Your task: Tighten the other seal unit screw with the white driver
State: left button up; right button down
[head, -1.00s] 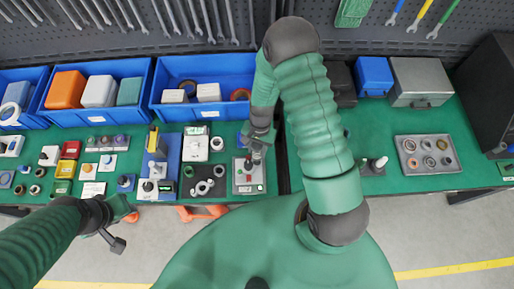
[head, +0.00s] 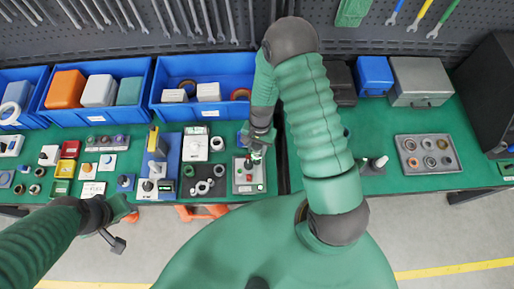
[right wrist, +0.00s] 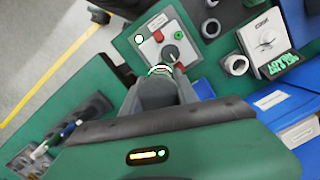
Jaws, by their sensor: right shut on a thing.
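The seal unit (head: 248,187) is a light grey plate with a red and a green part on the green bench. In the right wrist view the seal unit (right wrist: 148,50) also shows a dark round knob. My right gripper (head: 257,150) is over the plate's far edge, pointing down. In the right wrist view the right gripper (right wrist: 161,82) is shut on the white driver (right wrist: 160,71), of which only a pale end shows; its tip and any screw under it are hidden. My left gripper (head: 122,208) hangs at the bench's front edge at left, its jaws unclear.
Left of the unit stand a dark plate with rings (head: 203,187) and a white dial box (head: 195,148). Blue bins (head: 200,115) line the back. A dark holder with a white piece (head: 372,168) and a grey ring tray (head: 428,170) are at right, with bare bench around them.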

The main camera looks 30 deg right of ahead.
aim_at(257, 145)
dwell(0.4)
notch_tip(257, 145, up, 3)
jog(key=shift+f+p, duration=0.2)
jog(key=shift+p, duration=0.85)
jog(key=shift+r+p, duration=1)
jog(key=shift+r, duration=0.25)
jog(key=shift+f, duration=0.1)
